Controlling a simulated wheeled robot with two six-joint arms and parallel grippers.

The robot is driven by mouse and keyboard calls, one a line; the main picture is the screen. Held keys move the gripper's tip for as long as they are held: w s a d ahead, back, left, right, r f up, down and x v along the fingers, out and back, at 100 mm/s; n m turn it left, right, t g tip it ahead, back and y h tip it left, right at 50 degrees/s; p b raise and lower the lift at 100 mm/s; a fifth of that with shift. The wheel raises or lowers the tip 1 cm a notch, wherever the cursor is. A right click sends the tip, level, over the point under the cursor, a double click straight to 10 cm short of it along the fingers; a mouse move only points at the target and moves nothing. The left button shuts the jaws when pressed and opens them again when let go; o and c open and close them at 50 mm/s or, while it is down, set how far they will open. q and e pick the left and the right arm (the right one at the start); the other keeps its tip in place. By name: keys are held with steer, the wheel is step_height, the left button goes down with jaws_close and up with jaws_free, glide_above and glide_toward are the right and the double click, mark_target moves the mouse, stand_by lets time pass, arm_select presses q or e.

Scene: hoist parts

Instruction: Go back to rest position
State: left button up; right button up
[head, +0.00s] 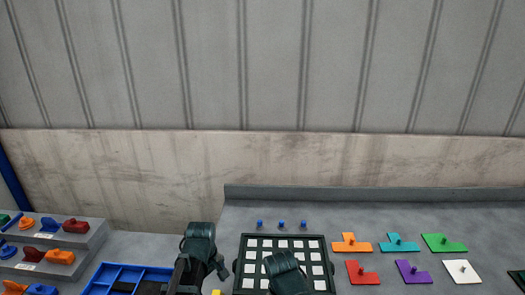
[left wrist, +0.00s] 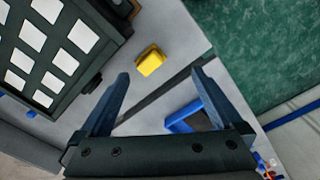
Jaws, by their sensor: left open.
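My left gripper (left wrist: 160,78) is open and empty in the left wrist view, its two dark fingers spread above the grey table. A yellow block (left wrist: 150,60) lies just beyond the fingertips, apart from them. In the head view, the dark end of my left arm (head: 197,250) stands between the blue tray and the black grid tray. The dark end of my right arm (head: 285,272) covers part of the black grid tray. The right fingers cannot be made out.
The black grid tray (head: 241,243) with white squares stands front centre. Coloured flat pieces (head: 402,243) lie to its right, with several small blue pegs (head: 281,223) behind it. The blue tray (head: 105,270) and a grey stepped rack (head: 92,240) with coloured parts are at left.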

arm_select(q)
steer(key=s+m, duration=0.5)
steer(key=m, duration=0.5)
steer(key=s+d+m+y, duration=0.1)
steer(key=s+d+m, duration=0.3)
steer(key=d, duration=0.6)
steer(key=shift+s+d+g, duration=0.15)
steer(key=shift+s+g, duration=0.15)
steer(key=shift+s, duration=0.55)
